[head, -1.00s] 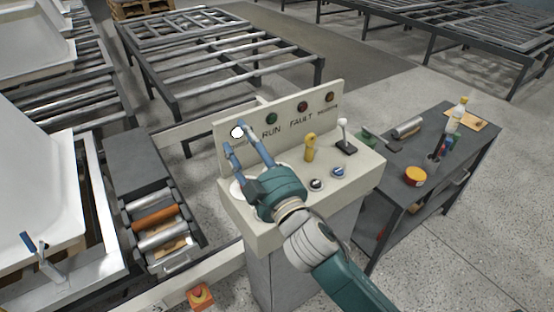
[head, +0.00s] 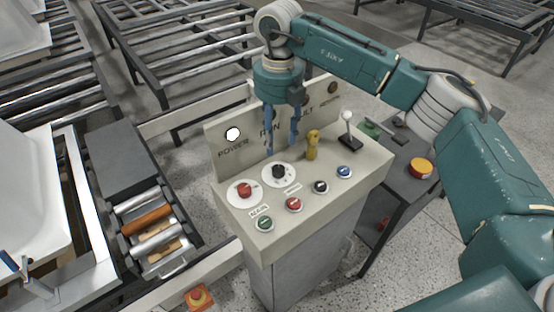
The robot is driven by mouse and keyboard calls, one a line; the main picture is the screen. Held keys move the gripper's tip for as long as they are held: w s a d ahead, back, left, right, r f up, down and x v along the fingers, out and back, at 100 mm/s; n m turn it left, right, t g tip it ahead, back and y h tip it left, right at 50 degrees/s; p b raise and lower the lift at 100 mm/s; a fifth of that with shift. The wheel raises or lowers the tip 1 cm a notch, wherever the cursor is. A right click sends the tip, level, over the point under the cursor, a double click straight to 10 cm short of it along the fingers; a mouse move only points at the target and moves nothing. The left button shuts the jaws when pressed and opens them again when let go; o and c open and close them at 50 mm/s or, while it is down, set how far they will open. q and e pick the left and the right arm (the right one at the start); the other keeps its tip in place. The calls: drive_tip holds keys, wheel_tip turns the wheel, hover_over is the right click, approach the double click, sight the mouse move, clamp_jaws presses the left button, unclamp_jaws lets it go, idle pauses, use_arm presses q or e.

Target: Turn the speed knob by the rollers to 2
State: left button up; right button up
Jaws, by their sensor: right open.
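A cream control console (head: 330,200) stands in the middle of the head view. On its top, a black knob (head: 279,171) and a red knob (head: 243,189) each sit on a round white dial. I cannot read the dial marks, or tell which knob is for speed. My right gripper (head: 282,149) points down just above and behind the black knob, its two blue fingers open and empty, apart from the knob as far as I can see. It partly covers the RUN and FAULT lettering on the back panel. My left gripper is not in view.
Green (head: 265,223), red (head: 294,204), black (head: 321,186) and blue (head: 344,172) buttons line the console front. A yellow handle (head: 312,145) and a joystick (head: 348,128) stand right of my gripper. Rollers (head: 152,222) lie left. A dark cart (head: 378,210) stands right.

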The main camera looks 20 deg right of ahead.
sight(278, 168)
drive_tip(key=f+p, duration=0.1)
drive_tip(key=f, duration=0.2)
drive_tip(key=f+p, duration=0.1)
drive_tip(key=f, duration=0.2)
drive_tip(key=f+p, duration=0.1)
drive_tip(key=f, duration=0.2)
drive_tip(key=shift+d+f, duration=0.2)
drive_tip(key=shift+d, duration=0.05)
drive_tip(key=shift+f, duration=0.55)
drive_tip(key=shift+c, duration=0.3)
drive_tip(key=c, duration=1.1)
